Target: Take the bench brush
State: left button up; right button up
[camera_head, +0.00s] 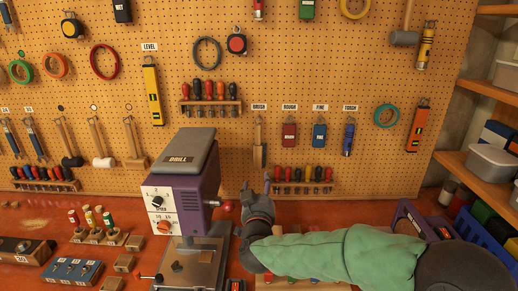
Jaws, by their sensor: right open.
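The bench brush (259,137) hangs upright on the pegboard under the label "BRUSH". It has a pale wooden handle and a dark lower end. My right gripper (256,186), on the green-sleeved arm, comes in from the right. It points up, open and empty, just below the brush in the picture. A gap shows between its fingertips and the brush's lower end; how far it stands from the board is hard to tell. My left gripper is not in view.
A purple drill press (190,185) stands close left of the gripper. A screwdriver rack (303,187) is to its right, and a red block tool (289,135) hangs beside the brush. Shelves (482,175) stand at the right.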

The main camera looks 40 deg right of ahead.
aim_at(259, 163)
jog(key=i+l, duration=0.7)
jog(key=l, duration=0.2)
